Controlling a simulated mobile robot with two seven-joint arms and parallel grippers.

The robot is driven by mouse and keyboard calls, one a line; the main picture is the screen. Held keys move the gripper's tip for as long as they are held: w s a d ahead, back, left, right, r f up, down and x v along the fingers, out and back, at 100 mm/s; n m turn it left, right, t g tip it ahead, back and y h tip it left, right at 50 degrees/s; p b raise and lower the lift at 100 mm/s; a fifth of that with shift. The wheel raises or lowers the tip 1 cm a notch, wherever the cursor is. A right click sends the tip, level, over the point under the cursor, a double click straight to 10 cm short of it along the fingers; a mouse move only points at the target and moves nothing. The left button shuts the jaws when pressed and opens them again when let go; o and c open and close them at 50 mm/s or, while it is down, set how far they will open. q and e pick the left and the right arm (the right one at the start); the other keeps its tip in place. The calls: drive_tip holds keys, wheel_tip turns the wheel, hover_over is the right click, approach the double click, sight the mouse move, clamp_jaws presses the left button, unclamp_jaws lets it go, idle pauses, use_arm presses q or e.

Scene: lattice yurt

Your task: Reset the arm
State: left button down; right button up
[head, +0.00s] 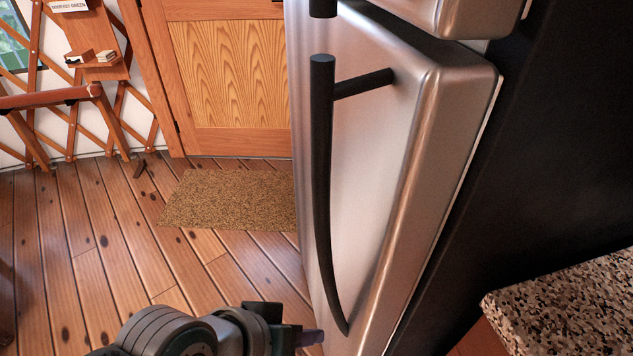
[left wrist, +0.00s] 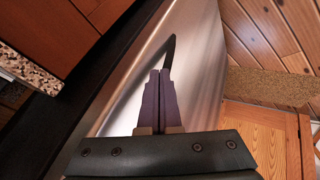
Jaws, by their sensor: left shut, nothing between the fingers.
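My left gripper (head: 308,338) is low in the head view, in front of the lower part of a steel refrigerator door. In the left wrist view the left gripper (left wrist: 161,85) is shut, its two dark fingers together with nothing between them. The fridge door (head: 400,150) also fills the middle of the left wrist view (left wrist: 200,70). Its long black handle (head: 321,190) runs down the door's left side. Part of the dark handle shows just beyond the fingertips in the left wrist view (left wrist: 169,50); I cannot tell whether they touch. My right gripper is not in view.
A speckled stone counter (head: 565,310) stands at the lower right. A wooden door (head: 230,75) with a brown mat (head: 230,199) before it is at the back. Lattice wall (head: 60,125) and a wooden rail (head: 45,98) are at the left. The plank floor (head: 95,250) is mostly clear.

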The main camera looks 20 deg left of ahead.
use_arm(q)
drive_tip(key=s+a+r+m+g+y+p, duration=0.1)
drive_tip(key=s+a+r, duration=0.3)
drive_tip(key=r, duration=0.3)
drive_tip(key=s+a+r+m+y+p, duration=0.1)
drive_tip(key=s+a+r+m+y, duration=0.15)
drive_tip(key=s+r, duration=0.3)
drive_tip(key=s+a+r+m+g+y+p, duration=0.1)
drive_tip(key=s+a+r, duration=0.3)
drive_tip(key=r, duration=0.3)
wheel_tip(320, 180, up, 37)
drive_tip(key=p, duration=3.6)
drive_tip(key=shift+w, duration=0.2)
drive_tip(key=shift+f+n+h, duration=0.1)
drive_tip(key=shift+n+h, duration=0.15)
